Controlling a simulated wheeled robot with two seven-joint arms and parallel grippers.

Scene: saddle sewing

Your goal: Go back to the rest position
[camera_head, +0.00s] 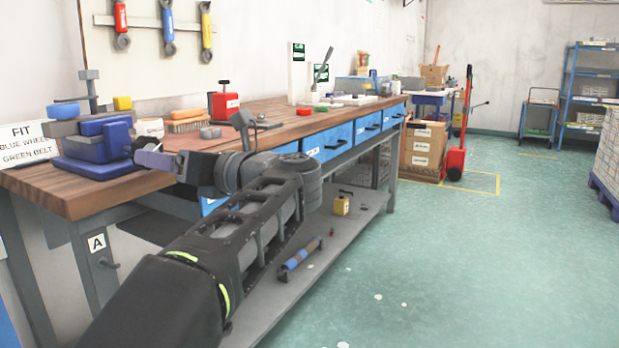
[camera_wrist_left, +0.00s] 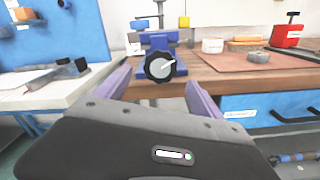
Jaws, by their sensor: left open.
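My left arm crosses the head view from the bottom left. Its gripper (camera_head: 152,158) is at the near left end of the wooden workbench (camera_head: 255,112), in front of a blue vise (camera_head: 98,145). In the left wrist view, the gripper (camera_wrist_left: 158,82) has its two purple-grey fingers spread apart with nothing held between them. The blue vise (camera_wrist_left: 152,40), with its dark round knob, shows beyond the gap between the fingers. I cannot tell whether the fingers touch the vise. My right gripper is in neither view.
A sign (camera_head: 30,143) reads "FIT BLUE WHEEL GREEN BELT". Blue drawers (camera_head: 328,142) and a lower shelf (camera_head: 330,235) lie beside my arm. Open green floor (camera_head: 470,260) extends right.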

